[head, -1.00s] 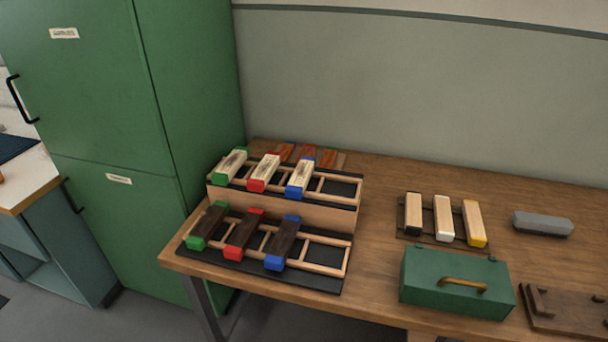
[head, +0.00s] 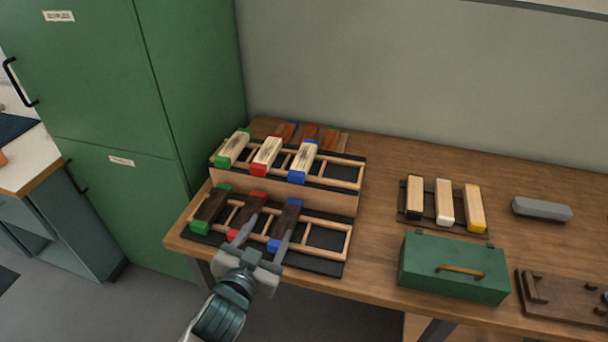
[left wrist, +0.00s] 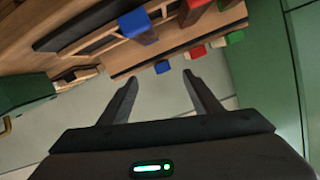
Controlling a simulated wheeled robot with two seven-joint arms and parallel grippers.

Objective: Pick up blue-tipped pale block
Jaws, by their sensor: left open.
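The blue-tipped pale block (head: 302,162) lies on the upper tier of the rack, the rightmost of three pale blocks, with its blue end toward me. In the left wrist view, a small blue end (left wrist: 162,67) on the farther tier appears to be its tip; its body is hidden. My left gripper (head: 272,224) is open and empty, in front of the lower tier, short of the pale block. In the head view its fingers overlap the area around the red-tipped dark block (head: 246,213) and blue-tipped dark block (head: 286,222). My right gripper is out of view.
Pale blocks with red (head: 266,155) and green (head: 233,149) tips lie left of the blue-tipped one. Right of it the upper rack (head: 338,178) has an empty slot. A green toolbox (head: 453,267) stands right, a tall green cabinet (head: 190,90) left.

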